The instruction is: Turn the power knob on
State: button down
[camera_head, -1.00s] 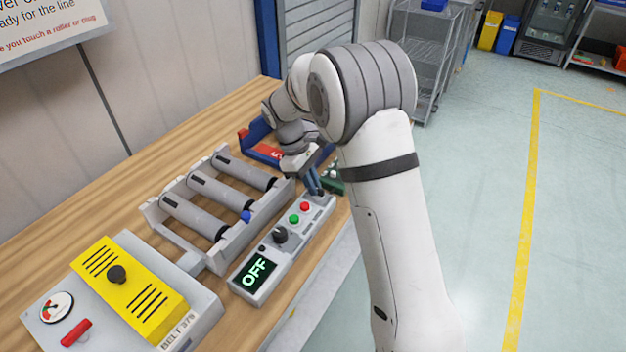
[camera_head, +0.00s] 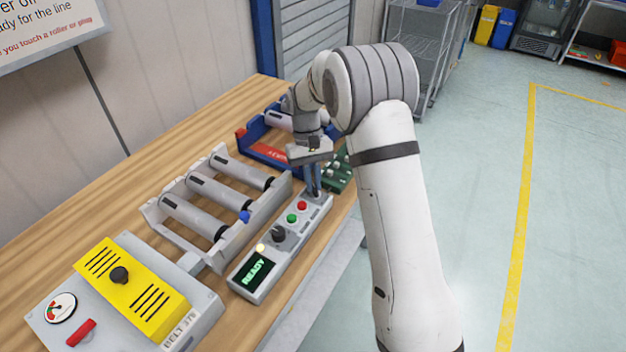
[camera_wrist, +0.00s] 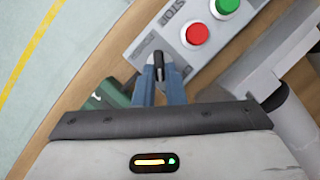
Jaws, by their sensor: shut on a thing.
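The grey control panel (camera_head: 268,288) lies on the wooden bench with its display (camera_head: 256,271) reading READY in green. A small lamp (camera_head: 260,247) beside the display glows pale yellow. My gripper (camera_head: 313,190) points down at the panel's far end. In the wrist view my gripper (camera_wrist: 159,72) is shut on the power knob (camera_wrist: 158,65), a small black knob between its two blue fingers. A larger black knob (camera_head: 279,235) sits nearer the display. The green button (camera_head: 291,218) and red button (camera_head: 302,205) lie between the two knobs.
A roller frame (camera_head: 160,225) stands left of the panel. A grey and yellow belt unit (camera_head: 205,310) lies at near left. The bench edge is just right of the panel.

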jog(key=shift+s+f+m, duration=0.1)
jog(key=shift+m, duration=0.3)
jog(key=c, duration=1.5)
grip_release()
jog(key=v, duration=0.8)
jog(key=shift+d+b, duration=0.15)
jog(key=shift+b, duration=0.15)
